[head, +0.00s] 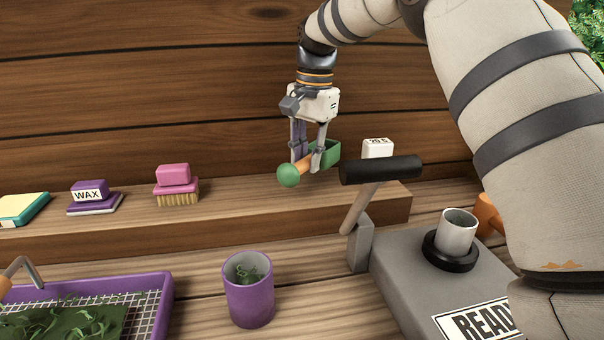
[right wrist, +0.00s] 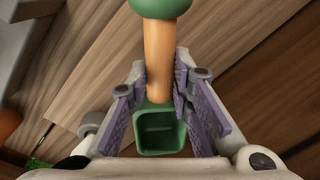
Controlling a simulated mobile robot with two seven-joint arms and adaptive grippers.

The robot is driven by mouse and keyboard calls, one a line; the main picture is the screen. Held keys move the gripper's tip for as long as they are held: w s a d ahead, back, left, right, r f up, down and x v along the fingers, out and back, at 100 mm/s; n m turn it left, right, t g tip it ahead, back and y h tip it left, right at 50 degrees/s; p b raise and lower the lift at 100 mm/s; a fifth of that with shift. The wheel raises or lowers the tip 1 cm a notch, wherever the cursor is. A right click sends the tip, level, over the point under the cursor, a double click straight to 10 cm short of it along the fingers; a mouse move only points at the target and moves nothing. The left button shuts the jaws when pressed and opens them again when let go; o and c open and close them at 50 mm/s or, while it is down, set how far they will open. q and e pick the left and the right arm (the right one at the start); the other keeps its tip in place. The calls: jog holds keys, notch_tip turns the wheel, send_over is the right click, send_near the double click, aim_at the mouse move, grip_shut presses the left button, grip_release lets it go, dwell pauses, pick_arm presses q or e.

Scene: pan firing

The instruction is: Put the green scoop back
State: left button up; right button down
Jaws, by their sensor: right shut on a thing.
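The green scoop (head: 324,154) has a square green cup, an orange-tan handle and a round green knob at the handle's end. My right gripper (head: 308,163) is shut on its handle and holds it in the air, in front of the plank wall and over the wooden shelf (head: 235,213). In the right wrist view the scoop's cup (right wrist: 161,131) opens toward the camera, and the right gripper's fingers (right wrist: 160,88) stand on both sides of the handle. My left gripper is not in view.
A pink brush (head: 176,185), a purple WAX block (head: 92,197) and a white block (head: 377,148) stand on the shelf. A black-handled lever (head: 380,169) rises right of the scoop. A purple cup (head: 248,290) and purple mesh tray (head: 160,300) stand in front. Shelf room right of the brush is clear.

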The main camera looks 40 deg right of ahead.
aim_at(305, 171)
jog(key=shift+w+f, duration=0.2)
jog(key=shift+f, duration=0.7)
jog(key=shift+w+f, duration=0.15)
jog(key=shift+f, duration=0.75)
jog(key=c, duration=1.4)
grip_release()
jog(key=shift+f, duration=0.1)
jog(key=shift+c, duration=0.2)
jog(key=r, duration=0.8)
jog(key=s+r, duration=0.1)
jog(key=r, duration=0.3)
jog(key=shift+d+r, duration=0.1)
jog(key=shift+d, duration=0.05)
